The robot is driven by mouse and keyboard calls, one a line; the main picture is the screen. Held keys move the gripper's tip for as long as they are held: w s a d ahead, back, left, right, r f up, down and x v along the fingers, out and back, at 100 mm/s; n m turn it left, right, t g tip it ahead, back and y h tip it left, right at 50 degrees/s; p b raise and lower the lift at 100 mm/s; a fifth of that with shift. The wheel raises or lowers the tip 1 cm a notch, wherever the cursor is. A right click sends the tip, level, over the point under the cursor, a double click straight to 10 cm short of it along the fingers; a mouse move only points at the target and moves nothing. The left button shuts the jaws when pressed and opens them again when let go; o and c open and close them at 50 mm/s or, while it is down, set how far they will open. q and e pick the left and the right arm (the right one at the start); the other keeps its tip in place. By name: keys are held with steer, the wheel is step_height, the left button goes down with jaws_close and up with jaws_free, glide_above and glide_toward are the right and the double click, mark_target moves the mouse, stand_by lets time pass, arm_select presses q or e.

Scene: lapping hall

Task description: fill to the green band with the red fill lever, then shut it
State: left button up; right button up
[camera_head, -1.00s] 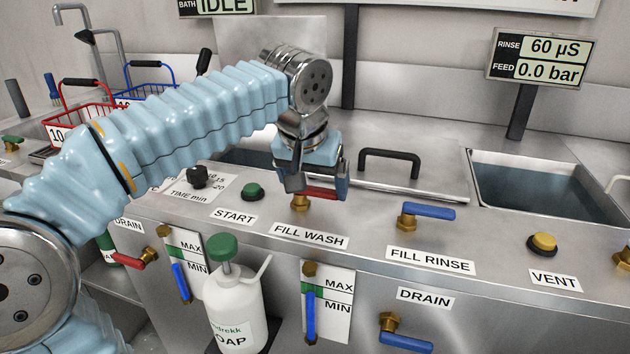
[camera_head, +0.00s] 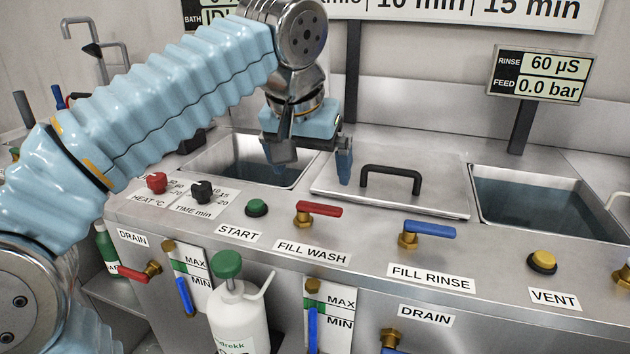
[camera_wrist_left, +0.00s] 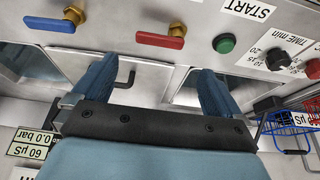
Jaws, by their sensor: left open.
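The red fill lever (camera_head: 319,209) sits on a brass valve above the FILL WASH label (camera_head: 312,252), its handle pointing right along the panel. It also shows in the wrist view (camera_wrist_left: 159,40). My left gripper (camera_head: 313,165) is open and empty, raised behind the lever and apart from it. In the wrist view its two fingers (camera_wrist_left: 157,72) are spread wide, with the lever beyond their tips. The gauge below FILL WASH (camera_head: 313,325) has a blue column whose top appears near the lower edge of the green band (camera_head: 313,299). My right gripper is not in view.
A blue FILL RINSE lever (camera_head: 429,229) is to the right and a green START button (camera_head: 257,207) to the left. A soap bottle (camera_head: 238,318) stands in front. A lid with a black handle (camera_head: 391,175) lies between two open basins.

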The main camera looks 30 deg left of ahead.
arm_select(q)
steer(key=v, duration=0.4)
steer(key=shift+s+r+p, duration=0.1)
steer(key=shift+r+p, duration=0.15)
steer(key=shift+p, duration=0.15)
